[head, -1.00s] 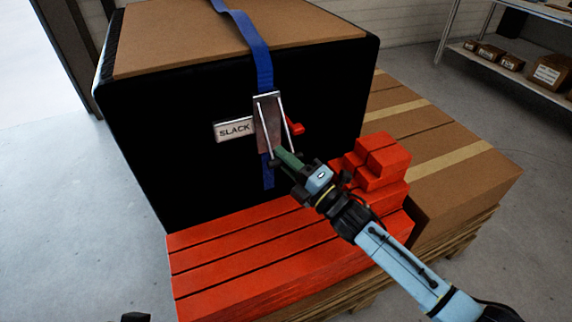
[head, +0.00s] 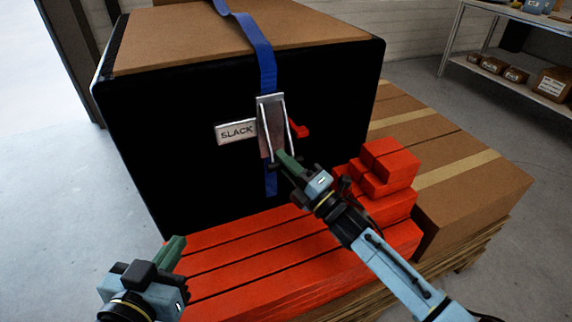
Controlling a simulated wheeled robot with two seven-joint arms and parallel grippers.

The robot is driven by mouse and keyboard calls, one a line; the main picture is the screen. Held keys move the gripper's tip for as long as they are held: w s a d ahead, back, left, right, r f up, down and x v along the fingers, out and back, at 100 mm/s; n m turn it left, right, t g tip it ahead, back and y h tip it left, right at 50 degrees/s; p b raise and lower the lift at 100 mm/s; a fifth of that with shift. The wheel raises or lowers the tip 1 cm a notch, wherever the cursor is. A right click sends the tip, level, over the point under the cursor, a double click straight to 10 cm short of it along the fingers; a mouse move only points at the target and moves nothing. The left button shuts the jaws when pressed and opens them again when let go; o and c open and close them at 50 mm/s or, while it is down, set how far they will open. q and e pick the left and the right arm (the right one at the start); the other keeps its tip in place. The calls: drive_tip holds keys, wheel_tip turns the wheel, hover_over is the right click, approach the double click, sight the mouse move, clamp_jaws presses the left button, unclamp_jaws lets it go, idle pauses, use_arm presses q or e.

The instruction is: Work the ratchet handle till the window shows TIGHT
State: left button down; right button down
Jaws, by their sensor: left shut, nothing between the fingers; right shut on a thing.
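The metal ratchet (head: 268,118) sits on the front of a black-sided crate (head: 180,130), on a blue strap (head: 262,55). Its handle hangs down. The white window (head: 236,131) left of the ratchet reads SLACK. A small red lever (head: 299,129) sticks out on the ratchet's right. My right gripper (head: 281,156) is shut on the lower end of the ratchet handle; its fingers partly hide the grip. My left gripper (head: 177,243) is shut and empty at the lower left, in front of the red blocks and well apart from the ratchet.
Red blocks (head: 265,245) lie along the crate's foot, with a stepped stack (head: 388,165) at right, close to my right arm. Cardboard boxes (head: 480,195) stand on a pallet at right. A shelf (head: 520,95) stands at the back right. Floor at left is clear.

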use_arm(q)
drive_tip(key=shift+w+d+r, duration=0.1)
drive_tip(key=shift+r, duration=0.15)
use_arm(e)
drive_tip(key=shift+f, duration=0.2)
drive_tip(key=c, duration=1.3)
unclamp_jaws()
use_arm(q)
drive_tip(key=s+a+f+g+y+p, duration=0.2)
drive_tip(key=s+a+f+g+p, duration=0.1)
drive_tip(key=s+f+g, duration=0.4)
wheel_tip(320, 180, down, 3)
drive_tip(key=shift+s+a+r+n+g, duration=0.2)
drive_tip(key=shift+a+n+g, duration=0.15)
drive_tip(key=shift+a, duration=0.25)
use_arm(e)
drive_tip(key=v, duration=1.3)
drive_tip(key=shift+s+d, duration=0.1)
drive_tip(key=shift+s, duration=0.05)
drive_tip(key=shift+c, duration=0.3)
